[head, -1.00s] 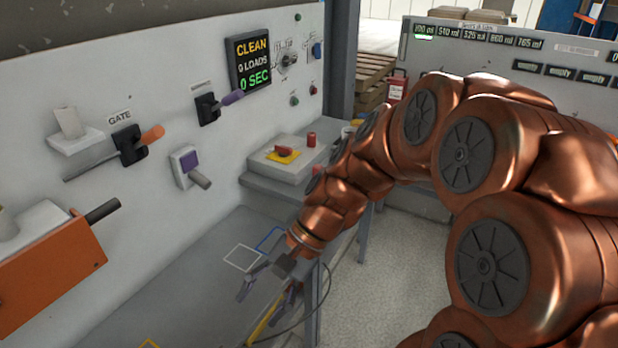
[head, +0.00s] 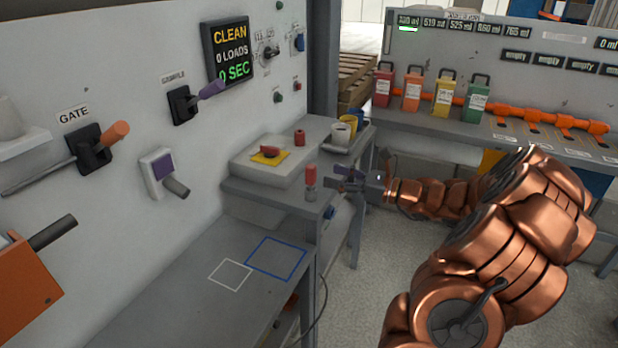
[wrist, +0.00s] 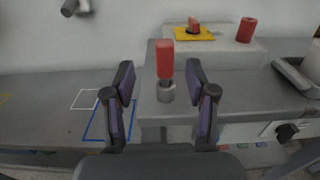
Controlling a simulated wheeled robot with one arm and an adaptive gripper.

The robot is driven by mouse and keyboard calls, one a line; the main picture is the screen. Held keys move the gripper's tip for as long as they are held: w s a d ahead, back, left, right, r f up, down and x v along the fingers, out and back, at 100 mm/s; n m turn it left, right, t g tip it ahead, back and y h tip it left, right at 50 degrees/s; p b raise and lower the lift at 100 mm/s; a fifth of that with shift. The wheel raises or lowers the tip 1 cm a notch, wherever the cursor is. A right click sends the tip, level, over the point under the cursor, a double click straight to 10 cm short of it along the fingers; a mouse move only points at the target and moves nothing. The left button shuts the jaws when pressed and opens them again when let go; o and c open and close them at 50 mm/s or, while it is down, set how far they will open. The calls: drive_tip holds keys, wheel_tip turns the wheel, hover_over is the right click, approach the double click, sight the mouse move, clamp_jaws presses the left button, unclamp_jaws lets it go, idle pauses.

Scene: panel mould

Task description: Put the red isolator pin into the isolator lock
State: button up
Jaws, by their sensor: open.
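The red isolator pin (head: 311,173) stands upright in a grey round holder (head: 311,190) near the front edge of the grey ledge. In the wrist view the pin (wrist: 165,60) shows its red handle and a short dark shank above the holder (wrist: 166,93). My gripper (head: 334,178) is open and empty, just right of the pin in the head view. In the wrist view the pin appears between its two fingers, a little beyond them. A red rotary handle on a yellow plate (head: 281,155), likely the isolator lock, sits on the raised box behind; it also shows in the wrist view (wrist: 209,34).
A red cylinder (head: 300,138) stands on the raised box (head: 250,171). A white cup (head: 340,134) and a yellow cup stand right of it. The lower bench with white and blue outlines (head: 276,259) is clear. Wall levers (head: 205,92) stick out at left.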

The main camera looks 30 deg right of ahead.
sight(315, 170)
drive_tip(key=x, duration=0.2)
drive_tip(key=shift+w+a, duration=0.25)
drive_tip(key=shift+w, duration=0.05)
drive_tip(key=shift+d+x, duration=0.15)
drive_tip(key=shift+x, duration=1.05)
drive_tip(key=shift+d+x, duration=0.15)
drive_tip(key=shift+x, duration=1.1)
drive_tip(key=shift+w+f, duration=0.15)
drive_tip(key=shift+w, duration=0.05)
drive_tip(key=shift+c, duration=0.3)
clamp_jaws()
